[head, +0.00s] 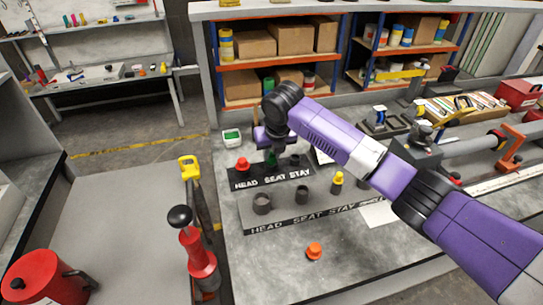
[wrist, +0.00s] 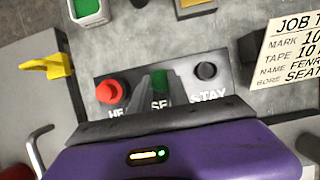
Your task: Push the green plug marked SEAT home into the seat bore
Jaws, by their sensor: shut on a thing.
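The green plug (head: 271,159) is at the SEAT place of the rear black strip (head: 240,186); it also shows in the wrist view (wrist: 160,82) between my fingers. My gripper (head: 275,148) points down from above and is shut on the green plug. I cannot tell whether the plug stands in the strip or is lifted slightly. A front strip (head: 325,212), also marked HEAD SEAT STAY, carries dark upright tubes. The SEAT tube (head: 302,195) looks open and empty at the top.
A red plug (head: 242,164) stands left of my gripper at HEAD. A yellow plug (head: 337,179) tops the front STAY tube. An orange plug (head: 314,251) is on the bare bench front. A job card (wrist: 288,50) lies right in the wrist view.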

